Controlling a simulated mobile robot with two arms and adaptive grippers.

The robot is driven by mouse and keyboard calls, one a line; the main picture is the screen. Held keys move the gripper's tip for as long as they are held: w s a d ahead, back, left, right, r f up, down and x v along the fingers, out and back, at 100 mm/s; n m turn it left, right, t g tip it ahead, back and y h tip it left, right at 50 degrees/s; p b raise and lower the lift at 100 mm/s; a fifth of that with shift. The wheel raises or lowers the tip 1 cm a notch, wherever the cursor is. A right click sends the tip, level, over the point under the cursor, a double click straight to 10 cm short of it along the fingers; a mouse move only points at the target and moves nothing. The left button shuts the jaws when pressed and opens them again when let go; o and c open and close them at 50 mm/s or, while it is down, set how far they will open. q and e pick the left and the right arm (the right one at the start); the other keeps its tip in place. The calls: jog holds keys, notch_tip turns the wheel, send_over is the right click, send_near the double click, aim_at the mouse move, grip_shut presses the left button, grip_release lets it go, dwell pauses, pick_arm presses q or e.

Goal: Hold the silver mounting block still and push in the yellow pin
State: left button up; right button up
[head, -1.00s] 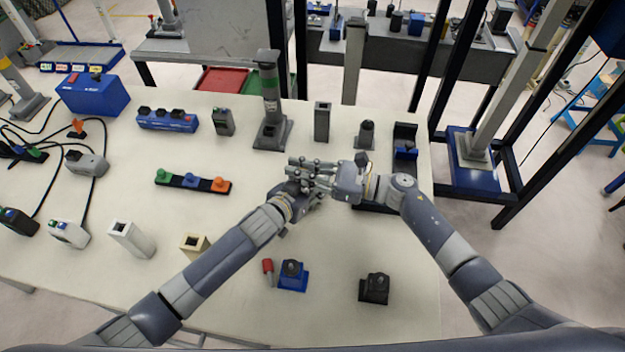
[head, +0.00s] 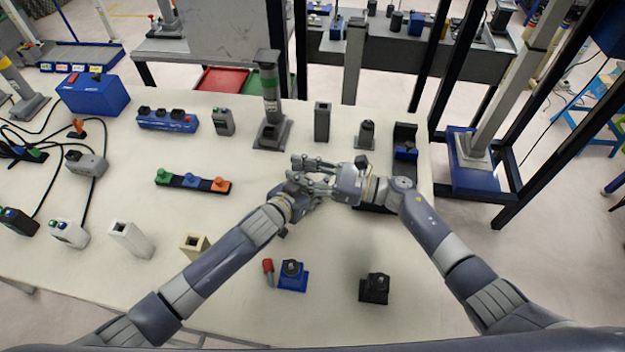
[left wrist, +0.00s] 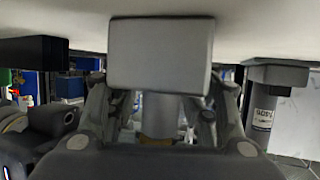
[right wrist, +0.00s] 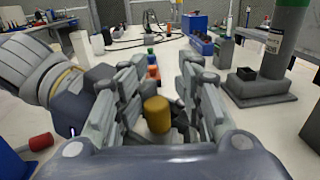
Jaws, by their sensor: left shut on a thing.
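The silver mounting block (left wrist: 160,55) fills the middle of the left wrist view. My left gripper (left wrist: 160,104) is shut on it, with fingers on both sides. The yellow pin (right wrist: 157,114) shows in the right wrist view between the fingers of my right gripper (right wrist: 162,85), with a visible gap on each side. A yellowish end also shows below the block in the left wrist view. How deep the pin sits in the block is hidden. In the head view the right gripper (head: 312,170) overlaps the left gripper and hides block and pin.
A grey post with a green band (head: 268,95) stands behind the grippers. A blue block (head: 293,277), a red cylinder (head: 268,268) and a black block (head: 374,289) are in front. A three-button strip (head: 192,182) lies left.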

jog(key=shift+s+a+f, duration=0.1)
jog(key=shift+s+f, duration=0.35)
jog(key=shift+f, duration=0.1)
jog(key=shift+r, duration=0.15)
pick_arm(q)
jog(key=shift+f, duration=0.1)
pick_arm(e)
notch_tip(320, 180, up, 14)
jog(key=d, duration=0.1)
jog(key=shift+w+d+g, duration=0.15)
jog(key=shift+w+g, duration=0.25)
jog(key=shift+w, duration=0.05)
pick_arm(q)
jog(key=o, duration=1.5)
jog(key=shift+c, duration=0.2)
